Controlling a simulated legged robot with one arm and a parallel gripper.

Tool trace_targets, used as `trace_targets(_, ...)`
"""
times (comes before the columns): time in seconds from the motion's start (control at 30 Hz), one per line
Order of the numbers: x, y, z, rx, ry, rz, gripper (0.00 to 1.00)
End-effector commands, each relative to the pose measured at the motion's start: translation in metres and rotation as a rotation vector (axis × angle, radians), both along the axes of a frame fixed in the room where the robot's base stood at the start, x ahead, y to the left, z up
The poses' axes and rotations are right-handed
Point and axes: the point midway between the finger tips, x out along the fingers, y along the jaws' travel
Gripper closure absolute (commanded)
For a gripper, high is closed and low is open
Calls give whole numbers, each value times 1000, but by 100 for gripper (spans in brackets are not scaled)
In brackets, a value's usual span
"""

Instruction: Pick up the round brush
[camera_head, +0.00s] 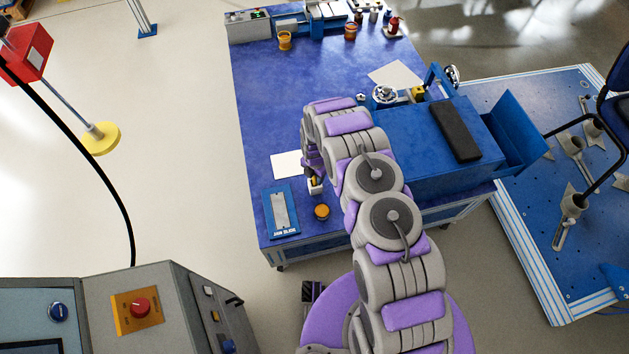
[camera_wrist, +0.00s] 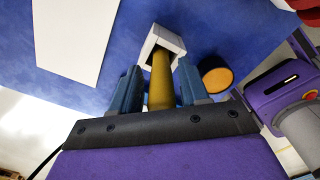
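A yellow cylindrical handle (camera_wrist: 161,88), which looks like the round brush, stands with its far end at a white square block (camera_wrist: 163,42) in the wrist view. I cannot see any bristles. My gripper (camera_wrist: 160,72) has its two blue fingers on either side of the handle, with narrow gaps seeming to show, so it looks open around it. In the head view the white block (camera_head: 315,187) and a bit of yellow show on the blue table (camera_head: 262,110), beside my arm. My arm hides most of my gripper there.
An orange-topped round container (camera_head: 322,212) stands close to the block; it also shows in the wrist view (camera_wrist: 217,79). A blue tray (camera_head: 281,211) and white paper (camera_head: 287,165) lie to the left. A blue box (camera_head: 400,135) stands right of my arm.

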Motion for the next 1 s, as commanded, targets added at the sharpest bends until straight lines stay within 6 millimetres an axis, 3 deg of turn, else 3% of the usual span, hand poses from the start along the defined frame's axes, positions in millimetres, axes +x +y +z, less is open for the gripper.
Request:
trace_targets(0.07,0,0,0,0,0,0,64)
trace_targets(0.43,0,1,-1,-3,1,1,99)
trace_targets(0.77,0,1,0,-2,1,0,100)
trace_targets(1.0,0,0,21,-1,1,-2,100)
